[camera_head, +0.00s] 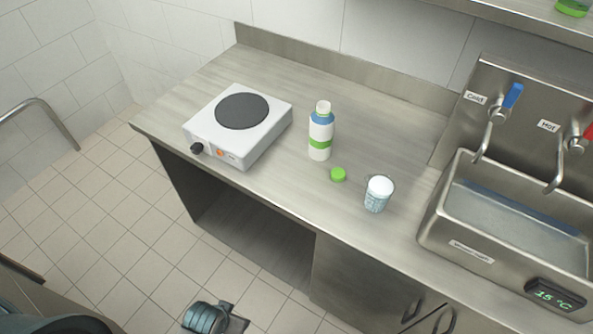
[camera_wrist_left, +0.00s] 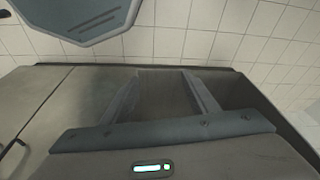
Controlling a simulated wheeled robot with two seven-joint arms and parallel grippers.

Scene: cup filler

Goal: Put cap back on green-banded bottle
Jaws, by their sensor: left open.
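The white bottle (camera_head: 320,134) with a green band and a blue shoulder stands upright on the counter, right of the hot plate. Its neck is bare and pale at the top. A green cap (camera_head: 338,174) lies on the counter just in front of the bottle, apart from it. My left gripper (camera_wrist_left: 162,76) is open and empty in the left wrist view, by the cabinet front and away from the bottle and cap. My right gripper is not in view.
A white hot plate (camera_head: 266,144) stands left of the bottle. A beaker (camera_head: 377,203) with white contents stands right of the cap, near the counter's front edge. A steel sink (camera_head: 452,228) with taps is at the right. The back of the counter is clear.

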